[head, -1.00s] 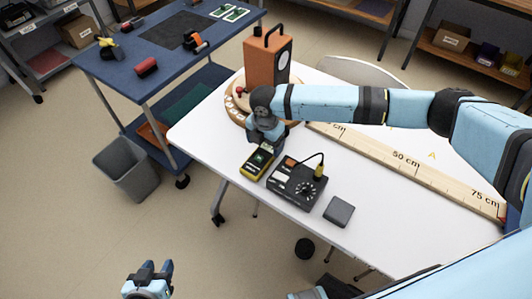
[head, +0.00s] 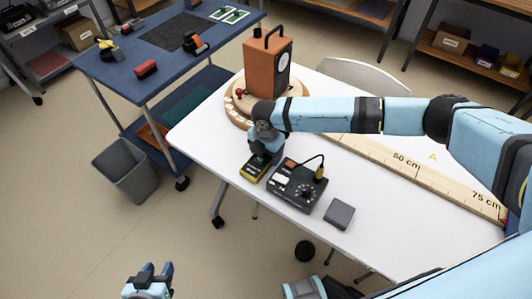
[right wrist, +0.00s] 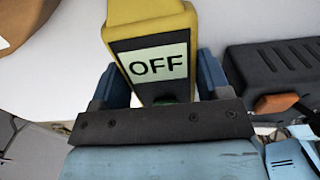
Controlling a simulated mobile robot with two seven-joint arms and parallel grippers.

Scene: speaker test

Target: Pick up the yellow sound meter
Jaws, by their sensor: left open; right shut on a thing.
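The yellow sound meter (head: 251,174) is at the left edge of the white table, beside the black box with dials. The right wrist view shows its yellow body with a dark face and a display (right wrist: 158,66) reading "OFF". My right gripper (head: 261,160) is over the meter from above and shut on it, with one blue finger on each side of its body in the right wrist view (right wrist: 165,85). The gripper hides part of the meter in the head view. I cannot tell whether it is clear of the tabletop. My left gripper (head: 150,274) is open and empty, low over the floor.
The black box (head: 297,187) with a cable stands close to the meter's right. A grey block (head: 339,213) lies nearer the front edge. An orange speaker (head: 267,66) stands on a round wooden base behind. A wooden ruler (head: 405,164) crosses the white table (head: 380,225).

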